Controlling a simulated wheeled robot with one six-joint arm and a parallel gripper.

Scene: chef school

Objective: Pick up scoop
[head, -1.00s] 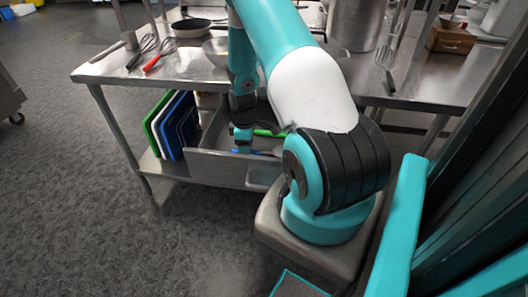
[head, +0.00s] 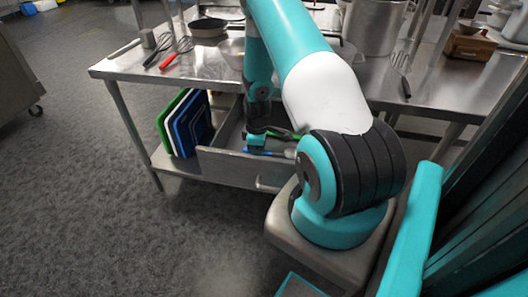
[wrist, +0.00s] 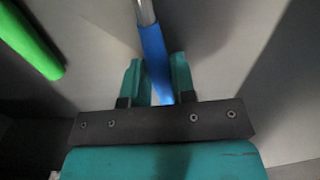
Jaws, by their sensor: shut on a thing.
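The scoop (wrist: 153,42) shows in the wrist view as a blue handle with a metal shaft running off the top edge; its far end is out of view. My gripper (wrist: 156,78) has its two teal fingers on either side of the blue handle and is shut on it. In the head view my gripper (head: 256,143) is down inside the open drawer under the steel table, and a bit of blue handle shows just beside it.
A green-handled utensil (wrist: 28,38) lies in the drawer, left of my gripper in the wrist view. The drawer front (head: 238,168) and walls stand close around. Cutting boards (head: 188,127) stand left of the drawer. The steel table (head: 130,66) is above, with whisks and pans.

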